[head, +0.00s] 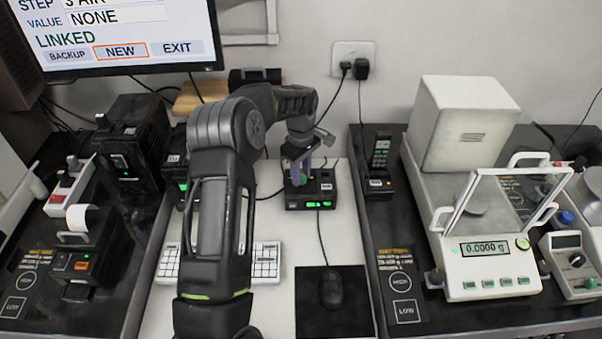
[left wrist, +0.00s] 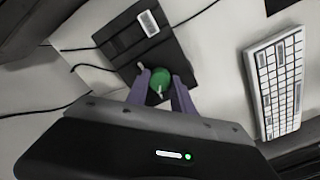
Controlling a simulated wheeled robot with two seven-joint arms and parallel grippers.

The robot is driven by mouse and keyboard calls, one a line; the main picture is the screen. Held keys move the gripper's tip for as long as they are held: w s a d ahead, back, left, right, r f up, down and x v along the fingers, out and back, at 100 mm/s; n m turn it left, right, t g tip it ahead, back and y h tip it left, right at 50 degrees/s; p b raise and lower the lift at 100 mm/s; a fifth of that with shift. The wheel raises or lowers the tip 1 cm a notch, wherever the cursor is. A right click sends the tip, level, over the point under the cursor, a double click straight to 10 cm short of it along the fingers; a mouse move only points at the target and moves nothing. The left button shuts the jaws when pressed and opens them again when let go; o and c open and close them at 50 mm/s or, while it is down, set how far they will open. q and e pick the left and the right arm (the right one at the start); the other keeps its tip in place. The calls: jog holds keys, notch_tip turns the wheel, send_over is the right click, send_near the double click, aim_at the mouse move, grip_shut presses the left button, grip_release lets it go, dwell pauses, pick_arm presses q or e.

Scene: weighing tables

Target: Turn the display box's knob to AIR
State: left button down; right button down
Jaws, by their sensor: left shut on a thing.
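The display box (head: 325,188) is a small black box with green lights on its front, standing on the white table behind the mouse. Its green knob (left wrist: 160,79) shows in the left wrist view, with a pale pointer mark on it. My left gripper (head: 300,170) reaches down over the box from above. Its purple fingers (left wrist: 161,92) are on either side of the knob and shut on it. The knob is mostly hidden by the fingers in the head view, and I cannot read its setting labels. My right gripper is not in view.
A monitor (head: 120,35) at the upper left reads "VALUE NONE" and "LINKED". A keyboard (head: 267,262) lies partly behind my arm. A mouse (head: 332,289) rests on a black pad. A balance (head: 490,275) reading 0.0000 g stands right, beside a handset (head: 381,152).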

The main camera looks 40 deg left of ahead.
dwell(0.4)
pick_arm(q)
jog(key=shift+m+b, duration=0.45)
jog(key=shift+m, duration=0.55)
jog(key=m+b, duration=0.1)
jog(key=m, duration=0.2)
jog(key=m+b, duration=0.1)
jog(key=m, duration=0.5)
jog(key=shift+m, duration=0.4)
jog(key=m, duration=1.2)
jog(key=c, duration=1.1)
grip_release()
